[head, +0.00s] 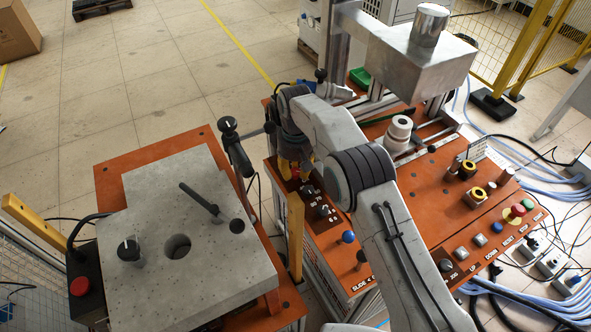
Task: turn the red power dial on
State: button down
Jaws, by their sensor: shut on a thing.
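My gripper (293,172), with yellow fingers, points down at the left end of the orange control panel (335,252). It is shut on the red power dial (296,174), of which only a small bit of red shows between and beside the fingers. My wrist and fingers hide most of the dial, so I cannot tell which way it is turned.
Black dials (322,211) and a blue knob (348,237) sit close by on the same panel. A grey block (190,250) on an orange table stands to the left. A metal press head (420,60) rises behind. Cables lie on the floor at right.

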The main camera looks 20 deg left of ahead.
aim_at(295, 171)
jog(key=shift+s+d+f+m, duration=0.1)
jog(key=shift+s+f+m, duration=0.1)
jog(key=shift+m, duration=0.4)
jog(key=c, duration=0.9)
grip_release()
jog(key=shift+w+r, duration=0.1)
jog(key=shift+w, duration=0.05)
jog(key=shift+r, duration=0.15)
jog(key=shift+r, duration=3.65)
